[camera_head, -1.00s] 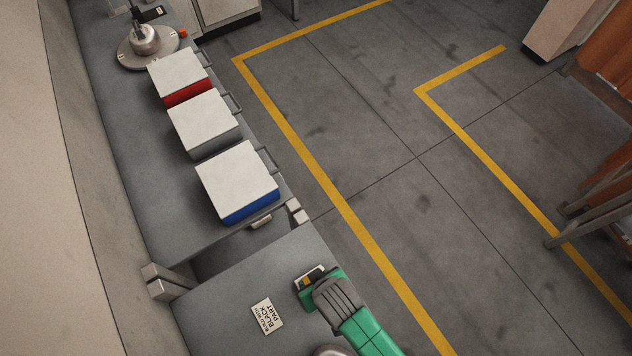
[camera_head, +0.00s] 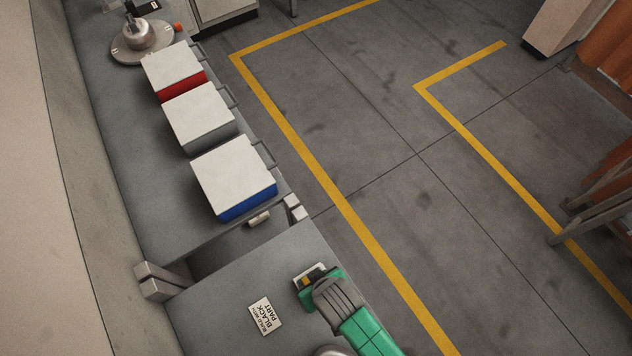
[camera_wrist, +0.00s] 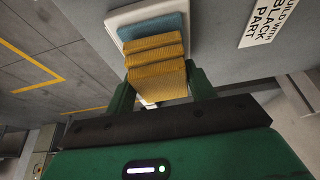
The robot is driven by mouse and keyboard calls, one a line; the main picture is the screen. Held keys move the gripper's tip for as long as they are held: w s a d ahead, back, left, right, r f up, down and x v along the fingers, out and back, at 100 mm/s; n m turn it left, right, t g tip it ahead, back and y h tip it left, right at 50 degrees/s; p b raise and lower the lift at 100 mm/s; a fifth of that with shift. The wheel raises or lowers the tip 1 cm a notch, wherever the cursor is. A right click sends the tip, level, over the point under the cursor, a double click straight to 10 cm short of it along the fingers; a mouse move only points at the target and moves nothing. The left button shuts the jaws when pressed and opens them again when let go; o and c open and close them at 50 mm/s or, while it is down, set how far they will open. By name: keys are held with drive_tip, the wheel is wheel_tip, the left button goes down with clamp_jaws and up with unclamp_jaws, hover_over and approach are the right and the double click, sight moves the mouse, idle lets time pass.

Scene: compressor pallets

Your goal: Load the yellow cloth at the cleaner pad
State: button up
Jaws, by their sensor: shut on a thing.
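The yellow cloth (camera_wrist: 155,62), a folded stack with ridged layers, is between the two green fingers of my gripper (camera_wrist: 160,82) in the wrist view. My gripper is shut on it. Behind the cloth is a blue pad (camera_wrist: 150,27) on a white rounded plate (camera_wrist: 118,18); the cloth overlaps the pad in this view, and I cannot tell whether they touch. In the head view my gripper (camera_head: 318,290) is low over the near bench, with a small bit of yellow cloth (camera_head: 306,283) showing at its tip. The gripper hides most of the plate there.
A label reading "BLACK PART" (camera_head: 265,316) lies left of my gripper on the grey bench. Boxes with blue (camera_head: 235,178), grey (camera_head: 200,118) and red (camera_head: 174,70) sides line the farther bench. A round metal fixture (camera_head: 140,40) stands beyond. Open floor lies right.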

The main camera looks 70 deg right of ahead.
drive_tip(key=shift+f+b, duration=0.3)
drive_tip(key=shift+f, duration=0.2)
idle(0.3)
drive_tip(key=shift+f+p, duration=0.15)
drive_tip(key=shift+p, duration=0.15)
idle(1.3)
wheel_tip(320, 180, up, 8)
drive_tip(key=p, duration=0.8)
drive_tip(key=shift+f, duration=0.35)
idle(0.3)
drive_tip(key=w+a+r+n+y+p, duration=0.2)
drive_tip(key=w+a+r+n, duration=0.4)
drive_tip(key=w+a+r, duration=1)
drive_tip(key=w+r+p, duration=0.1)
drive_tip(key=w+r, duration=0.1)
drive_tip(key=w, duration=0.1)
drive_tip(key=shift+w+a+r+n+t+y, duration=0.3)
drive_tip(key=shift+w+r+n, duration=0.05)
drive_tip(key=shift+w+n, duration=0.05)
